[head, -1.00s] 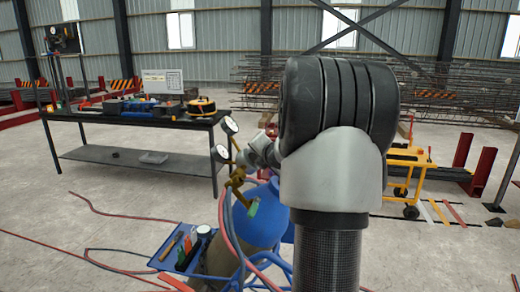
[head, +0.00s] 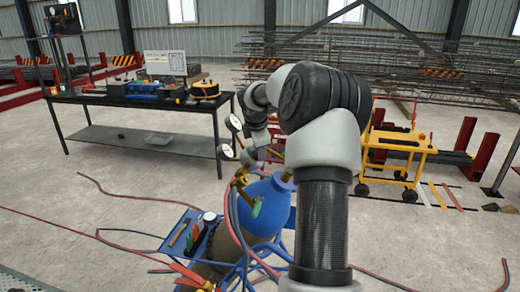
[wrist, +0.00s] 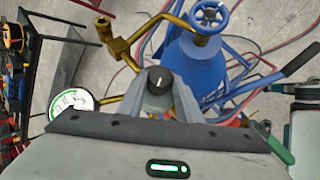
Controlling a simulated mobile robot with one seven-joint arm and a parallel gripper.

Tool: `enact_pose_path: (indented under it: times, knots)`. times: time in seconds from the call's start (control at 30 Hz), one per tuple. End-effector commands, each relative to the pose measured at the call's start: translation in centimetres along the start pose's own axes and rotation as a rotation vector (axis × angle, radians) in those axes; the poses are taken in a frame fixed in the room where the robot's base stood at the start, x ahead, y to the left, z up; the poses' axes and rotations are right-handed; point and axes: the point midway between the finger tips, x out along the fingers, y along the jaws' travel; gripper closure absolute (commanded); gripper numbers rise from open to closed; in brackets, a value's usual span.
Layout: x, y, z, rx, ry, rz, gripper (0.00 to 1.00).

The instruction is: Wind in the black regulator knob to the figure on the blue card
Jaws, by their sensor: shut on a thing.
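The black regulator knob (wrist: 160,80) shows a white pointer line near the middle of the wrist view. My gripper (wrist: 164,92) is shut on it, a grey finger on each side. In the head view my gripper (head: 250,158) is at the brass regulator (head: 241,177), and my wrist hides the knob. Two round gauges (head: 235,123) (head: 226,151) stand left of my gripper. One gauge (wrist: 72,103) shows partly in the wrist view; its reading is too small to tell. I cannot make out a blue card.
A blue cylinder (head: 264,208) with a blue handwheel (wrist: 208,15) stands beside the regulator. Red and blue hoses (head: 235,230) hang close by. A black workbench (head: 130,100) stands at left, a yellow cart (head: 395,152) at right.

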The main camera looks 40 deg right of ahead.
Motion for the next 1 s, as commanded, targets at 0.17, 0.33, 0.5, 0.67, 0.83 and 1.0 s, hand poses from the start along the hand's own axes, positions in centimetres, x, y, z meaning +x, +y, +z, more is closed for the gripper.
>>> enact_pose_path:
  times: [0.17, 0.33, 0.5, 0.67, 0.83, 1.0]
  knots:
    - [0.06, 0.25, -0.08, 0.044, 0.004, -0.059, 0.91]
    - [0.06, 0.30, -0.02, 0.066, 0.006, -0.090, 0.91]
    - [0.07, 0.29, -0.03, 0.074, 0.007, -0.101, 0.91]
    - [0.07, 0.27, -0.01, 0.074, 0.006, -0.102, 0.91]
    - [0.08, 0.27, 0.01, 0.074, 0.006, -0.101, 0.67]
    - [0.08, 0.26, 0.03, 0.074, 0.006, -0.101, 0.50]
